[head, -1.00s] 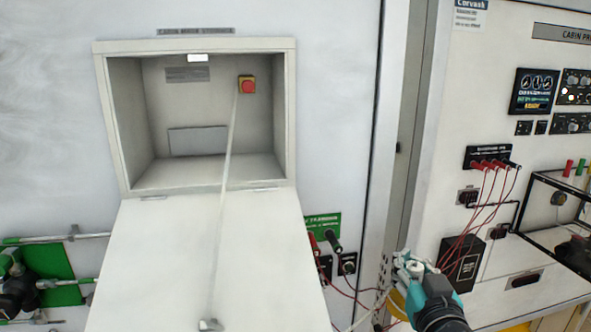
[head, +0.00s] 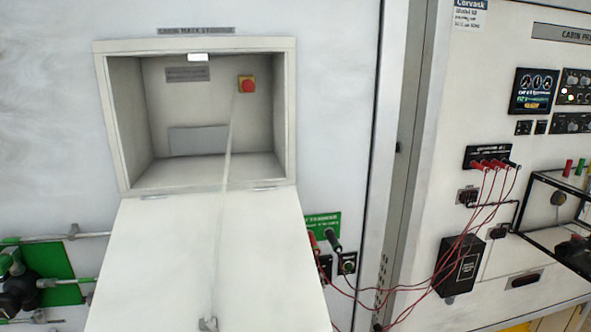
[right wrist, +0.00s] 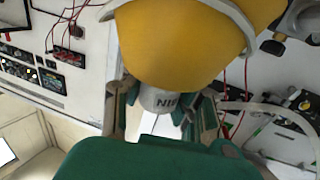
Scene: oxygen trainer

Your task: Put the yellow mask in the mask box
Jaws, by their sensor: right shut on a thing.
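The yellow mask (right wrist: 175,45) fills the top of the right wrist view, with a grey collar (right wrist: 160,100) below it. My right gripper (right wrist: 162,105) is shut on this collar and holds the mask by it. Neither my right gripper nor the mask shows in the head view. The mask box (head: 270,45) is open on the wall in the head view, and no mask is in it. Its white door (head: 160,260) hangs folded down at the front.
A pale strap (head: 228,155) runs from near a red button (head: 248,86) inside the box down to the door's lower part. Red cables (head: 475,215) hang from a panel at the right. Green-backed fittings (head: 60,290) sit at the lower left.

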